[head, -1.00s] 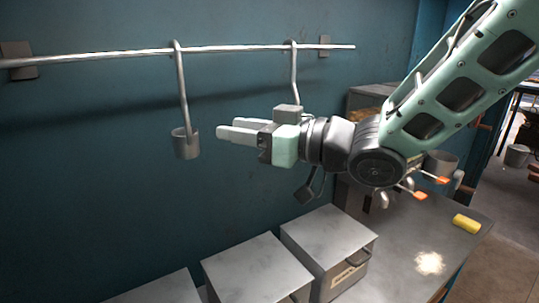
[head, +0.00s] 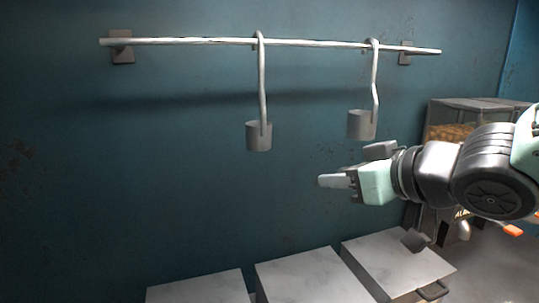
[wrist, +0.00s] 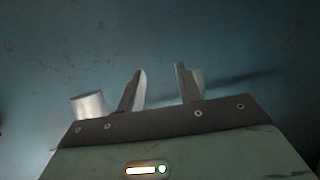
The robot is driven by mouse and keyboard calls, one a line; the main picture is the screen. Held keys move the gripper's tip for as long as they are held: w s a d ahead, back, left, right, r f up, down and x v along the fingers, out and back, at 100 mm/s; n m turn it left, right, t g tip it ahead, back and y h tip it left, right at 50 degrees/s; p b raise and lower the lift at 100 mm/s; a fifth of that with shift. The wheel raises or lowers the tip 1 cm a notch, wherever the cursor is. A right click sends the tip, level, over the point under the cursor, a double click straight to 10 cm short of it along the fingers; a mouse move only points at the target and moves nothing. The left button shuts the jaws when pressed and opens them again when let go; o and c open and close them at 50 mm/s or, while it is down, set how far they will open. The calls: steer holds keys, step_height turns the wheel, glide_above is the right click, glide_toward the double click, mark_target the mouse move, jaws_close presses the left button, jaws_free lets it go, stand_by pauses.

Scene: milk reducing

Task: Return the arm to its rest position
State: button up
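My gripper (head: 322,181) points left in the head view, in front of the blue wall. It is below the right ladle's cup and to the right of the left ladle's cup, apart from both. In the wrist view, its two fingers (wrist: 160,88) stand apart with nothing between them. My arm comes in from the right edge. The left ladle (head: 259,136) and the right ladle (head: 362,124) hang from a metal rail (head: 190,42). A metal cup (wrist: 90,105) shows left of the fingers in the wrist view.
Several grey metal boxes (head: 310,280) with flat tops stand along the bottom, below my gripper. A glass-fronted case (head: 455,130) with brown contents is at the right, partly behind my arm. The wall left of the ladles is clear.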

steer(key=s+f+g+h, duration=0.3)
steer(key=s+f+g, duration=0.2)
steer(key=s, duration=0.5)
steer(key=s+f+n+g+h, duration=0.1)
steer(key=s+f+g+h, duration=0.2)
steer(key=s+f+g, duration=0.3)
steer(key=s+f, duration=0.4)
steer(key=shift+d+g+h, duration=0.15)
steer(key=shift+g+h, duration=0.15)
steer(key=shift+f, duration=0.1)
